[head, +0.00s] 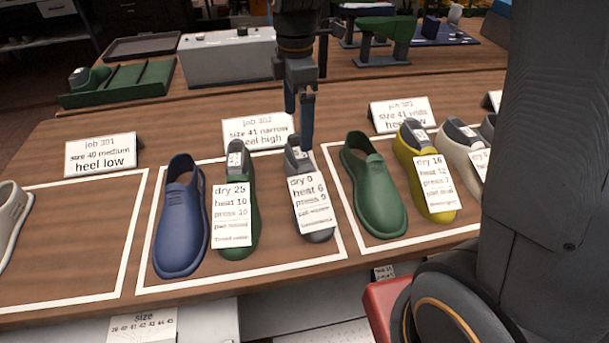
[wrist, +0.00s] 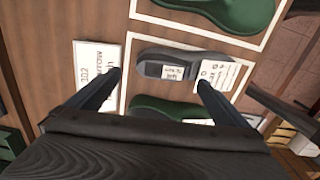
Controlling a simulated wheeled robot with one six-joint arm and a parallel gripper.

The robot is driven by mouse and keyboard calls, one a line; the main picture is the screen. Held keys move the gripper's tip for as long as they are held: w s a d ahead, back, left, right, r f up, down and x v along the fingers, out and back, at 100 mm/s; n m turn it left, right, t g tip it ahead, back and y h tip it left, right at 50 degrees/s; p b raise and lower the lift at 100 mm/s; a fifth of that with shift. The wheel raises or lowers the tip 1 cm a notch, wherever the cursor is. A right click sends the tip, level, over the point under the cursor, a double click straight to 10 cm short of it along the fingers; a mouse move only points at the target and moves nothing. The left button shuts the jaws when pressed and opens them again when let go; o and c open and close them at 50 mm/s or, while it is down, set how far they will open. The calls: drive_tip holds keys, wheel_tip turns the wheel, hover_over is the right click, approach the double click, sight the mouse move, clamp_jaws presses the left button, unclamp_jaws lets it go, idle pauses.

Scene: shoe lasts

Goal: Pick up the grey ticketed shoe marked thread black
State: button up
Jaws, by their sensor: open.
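The grey shoe (head: 299,162) stands in the middle white-outlined bay, its front largely covered by a white ticket (head: 309,196). The ticket reads dry 0, heat 6, press 0; its lower lines are too small to read. My gripper (head: 299,128) is open and empty, pointing down above the heel end of this shoe. In the wrist view the grey shoe (wrist: 155,66) lies beyond the two spread fingers (wrist: 158,82), roughly between them, with its ticket (wrist: 223,72) near the right finger. I see no contact.
A green ticketed shoe (head: 248,183) and a blue shoe (head: 181,222) stand left in the same bay. A job 302 card (head: 258,132) stands behind. The right bay holds a green shoe (head: 374,188) and a yellow ticketed one (head: 407,156). A grey box (head: 228,58) sits further back.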

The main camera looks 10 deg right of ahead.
sight(298, 147)
drive_tip(key=shift+s+f+p, duration=0.25)
drive_tip(key=shift+f+p, duration=0.2)
drive_tip(key=shift+f, duration=0.85)
drive_tip(key=shift+s+f+p, duration=0.2)
drive_tip(key=shift+f+p, duration=0.25)
drive_tip(key=shift+f, duration=0.8)
drive_tip(key=c, duration=2.1)
drive_tip(key=shift+c, duration=0.3)
